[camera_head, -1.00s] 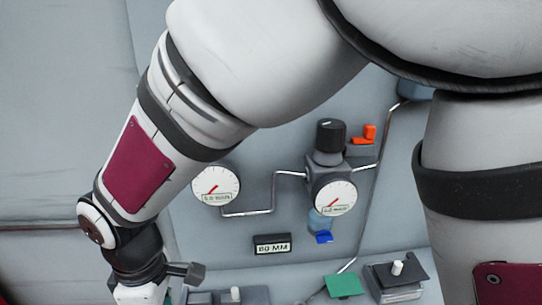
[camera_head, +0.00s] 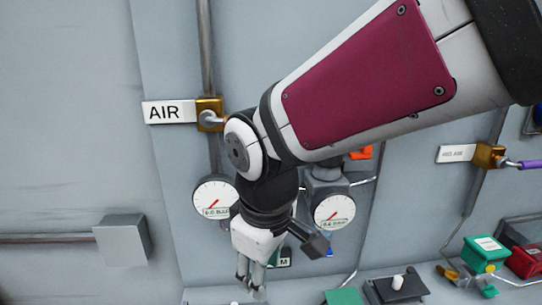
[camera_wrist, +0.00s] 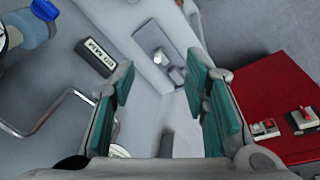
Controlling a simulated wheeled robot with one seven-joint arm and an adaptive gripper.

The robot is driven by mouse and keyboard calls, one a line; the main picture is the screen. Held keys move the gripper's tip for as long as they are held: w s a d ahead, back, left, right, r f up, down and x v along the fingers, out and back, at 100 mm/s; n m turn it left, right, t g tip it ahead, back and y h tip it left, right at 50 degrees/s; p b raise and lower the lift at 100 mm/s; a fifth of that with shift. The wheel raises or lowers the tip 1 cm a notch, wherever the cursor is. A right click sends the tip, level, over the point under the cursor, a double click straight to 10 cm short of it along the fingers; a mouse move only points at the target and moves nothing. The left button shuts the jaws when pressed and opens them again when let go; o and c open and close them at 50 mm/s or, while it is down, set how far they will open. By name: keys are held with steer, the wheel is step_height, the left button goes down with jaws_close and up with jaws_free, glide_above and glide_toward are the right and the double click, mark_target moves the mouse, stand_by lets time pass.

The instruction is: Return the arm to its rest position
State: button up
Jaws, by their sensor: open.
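My gripper (camera_head: 252,284) hangs below my bent arm in the head view, in front of the grey panel. In the wrist view my gripper (camera_wrist: 165,100) has its two green-padded fingers apart, with nothing held between them. Past the fingertips a grey plate with a small light knob (camera_wrist: 177,76) shows. In the head view the arm covers part of the panel, including most of the regulator (camera_head: 328,176).
Two round gauges, a left one (camera_head: 215,197) and a right one (camera_head: 334,211), sit close behind the arm. An AIR label (camera_head: 168,112) and brass valve (camera_head: 209,114) are left of it. A grey box (camera_head: 122,241) is at left. Green (camera_head: 484,254) and red (camera_head: 524,262) blocks stand at right.

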steer(key=s+d+r+m+t, duration=0.1)
steer(key=s+d+r+m, duration=0.1)
steer(key=d+m, duration=0.2)
steer(key=s+d+r+m+t, duration=0.1)
steer(key=s+d+r+m, duration=0.1)
steer(key=d, duration=0.7)
steer(key=s+d+r+m+t, duration=0.1)
steer(key=s+d+r+m, duration=0.2)
steer(key=d, duration=0.4)
steer(key=s+m, duration=0.1)
steer(key=m, duration=0.1)
steer(key=shift+s+m, duration=0.15)
steer(key=shift+m, duration=0.15)
